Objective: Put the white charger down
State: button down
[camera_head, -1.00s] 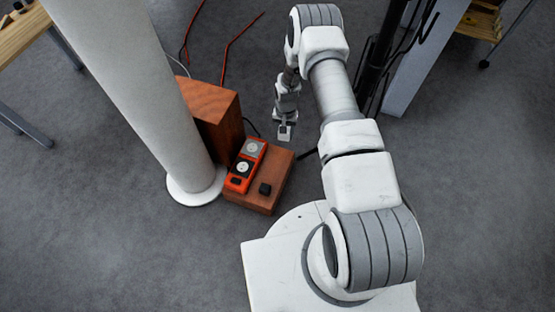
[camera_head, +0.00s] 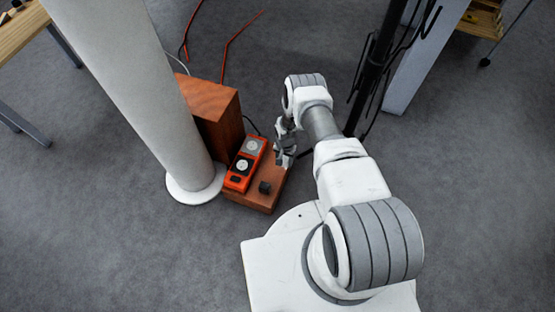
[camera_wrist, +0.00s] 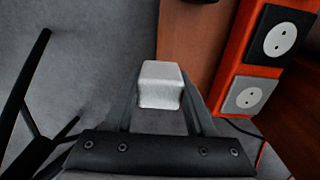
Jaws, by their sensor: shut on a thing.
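The white charger (camera_wrist: 161,84) is a small pale block. My gripper (camera_wrist: 160,100) is shut on it, with one finger on each side, in the wrist view. In the head view, my gripper (camera_head: 284,160) is low over the right, far side of the low wooden box, right of the orange socket strip. The charger is hard to make out there. In the wrist view the charger overlaps the border between grey floor and wood; I cannot tell whether it touches the wood.
The low wooden box (camera_head: 258,203) carries an orange strip (camera_head: 235,184) with round sockets and a small black cube (camera_head: 265,187). A taller wooden block (camera_head: 212,105) and a white column (camera_head: 130,80) stand left. A black stand (camera_head: 372,75) with cables is right of my arm.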

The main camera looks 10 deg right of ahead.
jog(key=w+f+b, duration=0.1)
jog(key=w, duration=0.1)
jog(key=w+a+f+b, duration=0.1)
jog(key=w+b, duration=0.1)
jog(key=w+f+b, duration=0.1)
jog(key=w+f, duration=0.1)
jog(key=shift+w+a+f, duration=0.1)
jog(key=shift+a, duration=0.15)
jog(key=shift+f+b, duration=1.3)
jog(key=shift+f, duration=0.5)
jog(key=shift+f, duration=0.6)
jog(key=shift+c, duration=1.2)
grip_release()
jog(key=shift+r, duration=0.2)
